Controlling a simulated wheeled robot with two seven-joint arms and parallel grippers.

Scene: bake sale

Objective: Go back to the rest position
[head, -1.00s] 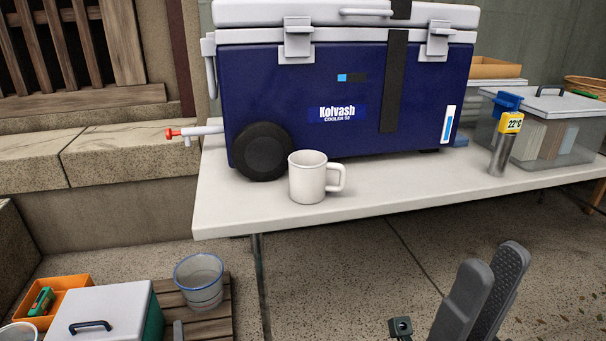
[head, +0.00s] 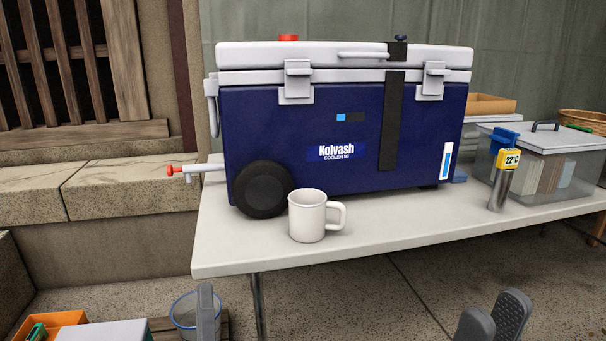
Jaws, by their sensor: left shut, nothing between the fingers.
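My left gripper (head: 207,312) shows at the bottom left as a narrow grey finger shape, shut and empty, in front of the metal bucket. My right gripper (head: 494,314) shows at the bottom right, below the table's front edge. Its two dark grey fingertips stand a little apart, with the ridged inner pad of one in sight and nothing between them. The rest of both grippers is cut off by the lower edge of the picture.
A bucket (head: 184,313) and an orange crate (head: 60,322) stand low at left. Paved floor shows below the table.

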